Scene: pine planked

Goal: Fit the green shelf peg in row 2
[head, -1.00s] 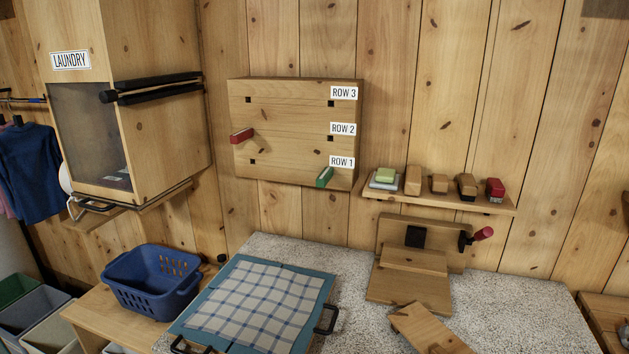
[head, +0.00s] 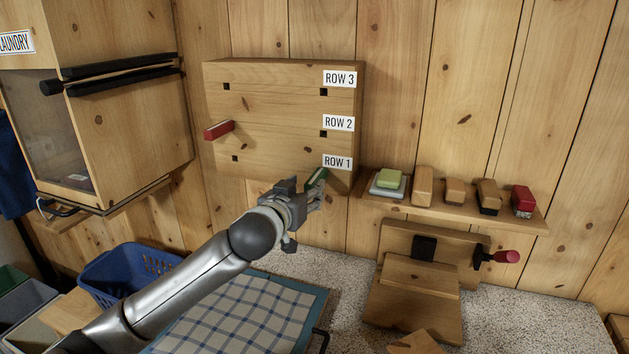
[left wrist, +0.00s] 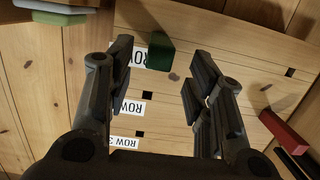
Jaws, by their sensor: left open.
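The green shelf peg (head: 317,178) sticks out of the board's right side beside the ROW 1 label. In the left wrist view, which is upside down, the peg (left wrist: 160,52) shows between my left gripper's (left wrist: 164,72) spread fingers. The left gripper (head: 306,197) is open and close in front of the peg; I cannot tell whether it touches. The right row 2 hole (head: 323,133) is empty beside the ROW 2 label (head: 339,123). A red peg (head: 219,130) sits in row 2 on the left. My right gripper is not in view.
The peg board (head: 270,108) is on the plank wall. A small shelf (head: 455,212) with a green block and brushes is right of it. A wooden fixture with a red handle (head: 505,257) stands below. A laundry cabinet (head: 130,130) is left, above a blue basket (head: 120,275).

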